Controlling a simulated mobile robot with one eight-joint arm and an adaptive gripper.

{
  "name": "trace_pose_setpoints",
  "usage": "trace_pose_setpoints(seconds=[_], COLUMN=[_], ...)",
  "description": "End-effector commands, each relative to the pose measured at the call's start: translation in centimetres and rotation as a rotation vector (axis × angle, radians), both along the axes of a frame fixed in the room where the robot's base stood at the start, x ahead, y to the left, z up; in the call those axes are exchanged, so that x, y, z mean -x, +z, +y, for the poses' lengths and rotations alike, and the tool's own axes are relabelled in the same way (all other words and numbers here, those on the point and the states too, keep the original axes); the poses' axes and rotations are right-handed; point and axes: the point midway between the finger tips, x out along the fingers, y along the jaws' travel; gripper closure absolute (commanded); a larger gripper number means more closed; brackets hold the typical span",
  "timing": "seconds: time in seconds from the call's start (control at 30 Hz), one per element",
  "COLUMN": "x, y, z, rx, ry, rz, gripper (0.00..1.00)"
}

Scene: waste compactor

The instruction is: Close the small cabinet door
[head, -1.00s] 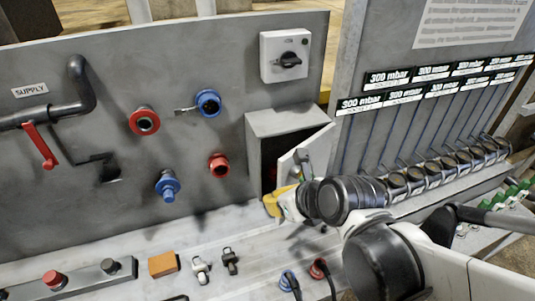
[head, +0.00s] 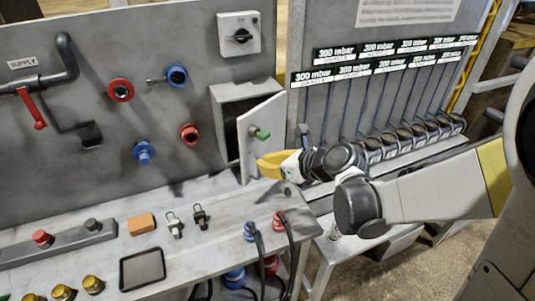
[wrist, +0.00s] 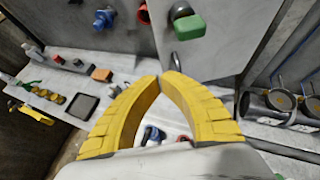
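The small cabinet (head: 232,92) is a grey box on the upright panel. Its light grey door (head: 250,160) stands ajar, hinged on the right, with a dark gap at the left. A green handle (head: 262,134) sticks out of the door's outer face; it also shows in the wrist view (wrist: 189,27), above the fingertips. My gripper (head: 261,165) has yellow fingers and is in front of the door's lower outer face, below the handle. In the wrist view its fingertips (wrist: 160,78) meet with nothing between them. I cannot tell whether they touch the door.
A switch box (head: 239,34) is above the cabinet. Red and blue couplings (head: 120,90) stick out of the panel at the left. A row of round black gauges (head: 405,140) stands right of my gripper. The bench below holds small parts and a dark tray (head: 142,268).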

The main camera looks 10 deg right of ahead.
Motion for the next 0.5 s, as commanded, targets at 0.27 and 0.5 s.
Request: trace_pose_setpoints(seconds=[0.27,0.5], x=[-3.9,-6.1], y=[-3.1,-2.8], z=[3.5,5.3], rx=[0.001,0.001], ry=[0.002,0.0], rz=[0.001,0.001], gripper=[1.0,1.0])
